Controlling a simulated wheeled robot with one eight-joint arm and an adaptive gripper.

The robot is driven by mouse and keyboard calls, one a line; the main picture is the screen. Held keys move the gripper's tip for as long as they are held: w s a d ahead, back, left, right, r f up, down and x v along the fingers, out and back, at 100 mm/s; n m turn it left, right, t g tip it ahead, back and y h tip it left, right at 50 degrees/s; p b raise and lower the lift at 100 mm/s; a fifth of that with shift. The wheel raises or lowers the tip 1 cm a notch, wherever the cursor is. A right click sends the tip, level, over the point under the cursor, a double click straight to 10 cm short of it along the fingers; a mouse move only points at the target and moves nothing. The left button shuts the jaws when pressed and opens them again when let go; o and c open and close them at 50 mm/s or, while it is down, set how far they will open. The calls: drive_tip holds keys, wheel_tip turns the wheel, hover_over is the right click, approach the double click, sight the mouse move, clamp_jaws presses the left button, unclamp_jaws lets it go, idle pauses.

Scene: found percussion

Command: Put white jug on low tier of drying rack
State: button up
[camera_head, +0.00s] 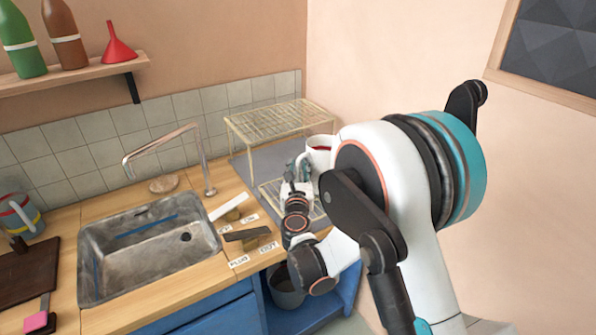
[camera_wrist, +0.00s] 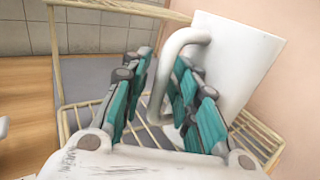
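The white jug (camera_head: 319,155) has a reddish inside and stands roughly upright at the right end of the drying rack (camera_head: 283,119) in the head view. In the wrist view the jug (camera_wrist: 240,62) fills the upper right, with its handle (camera_wrist: 163,78) between my fingers. My gripper (camera_head: 297,176) is closed on that handle, one finger inside the loop and one outside; it also shows in the wrist view (camera_wrist: 162,70). The low tier (camera_wrist: 254,136) of the rack shows around and below the jug. The jug's base is hidden, so contact with the tier cannot be told.
The rack's upper tier (camera_head: 275,118) is bare and lies close behind the jug. A sink (camera_head: 150,250) with a tap (camera_head: 205,165) is at the left. Labelled levers (camera_head: 245,234) sit on the counter between sink and rack. A wall is close on the right.

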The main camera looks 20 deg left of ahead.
drive_tip(key=shift+r, duration=0.1)
drive_tip(key=shift+s+r, duration=0.1)
drive_tip(key=v, duration=1)
drive_tip(key=shift+s, duration=0.3)
drive_tip(key=shift+s+d+b, duration=0.2)
drive_tip(key=shift+s+b, duration=0.35)
drive_tip(key=shift+s, duration=0.05)
